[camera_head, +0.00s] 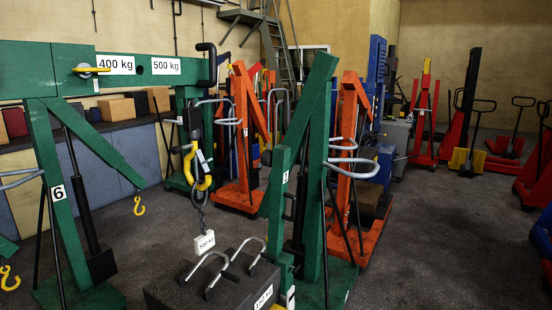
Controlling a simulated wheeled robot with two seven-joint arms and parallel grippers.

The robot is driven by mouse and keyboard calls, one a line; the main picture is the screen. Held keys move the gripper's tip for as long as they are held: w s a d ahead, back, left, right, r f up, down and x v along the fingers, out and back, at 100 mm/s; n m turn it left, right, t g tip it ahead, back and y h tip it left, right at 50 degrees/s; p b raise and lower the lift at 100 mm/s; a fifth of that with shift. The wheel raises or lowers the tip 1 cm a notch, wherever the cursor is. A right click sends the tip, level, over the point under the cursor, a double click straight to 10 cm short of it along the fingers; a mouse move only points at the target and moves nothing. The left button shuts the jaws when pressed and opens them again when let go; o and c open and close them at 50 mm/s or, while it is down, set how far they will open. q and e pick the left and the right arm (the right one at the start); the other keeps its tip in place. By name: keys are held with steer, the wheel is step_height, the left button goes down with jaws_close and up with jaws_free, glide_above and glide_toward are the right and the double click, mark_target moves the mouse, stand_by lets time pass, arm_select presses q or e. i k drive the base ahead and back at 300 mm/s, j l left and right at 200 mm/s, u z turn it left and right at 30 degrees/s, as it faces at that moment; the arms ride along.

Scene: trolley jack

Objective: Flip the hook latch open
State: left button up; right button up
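A yellow hook (190,168) hangs from the green crane's boom (140,66) left of centre in the head view. A white strip lies against its side; I cannot tell whether this is the latch. Neither of my grippers is in view.
A dark block with metal handles (205,285) stands below the hook. A green crane post (310,170) stands close on its right. Orange cranes (240,140) stand behind. Smaller yellow hooks (139,206) hang at left. Open floor (440,240) lies to the right.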

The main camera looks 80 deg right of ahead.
mark_target(204, 163)
steer(key=z, duration=1.8)
